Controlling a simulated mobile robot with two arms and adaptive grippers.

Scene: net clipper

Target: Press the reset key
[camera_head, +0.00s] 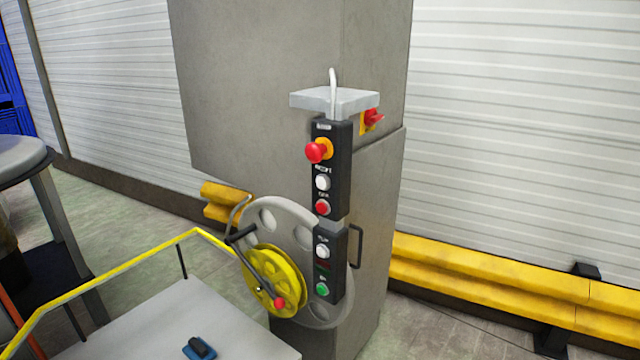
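A black control panel (345,165) is fixed upright to a grey column, with a second black box (334,240) below it. The upper panel has a red mushroom button (319,150) on a yellow collar, a white button (322,183) and a red button (322,207). The lower box has a white button (322,252) and a green button (322,289). The labels are too small to read, so I cannot tell which one is the reset key. Neither of my grippers is in view.
A yellow reel (288,272) with a crank stands left of the lower box. A grey table (150,325) with a yellow rail (120,268) and a small blue-and-black object (200,348) fills the lower left. Yellow barriers (480,280) run along the right wall.

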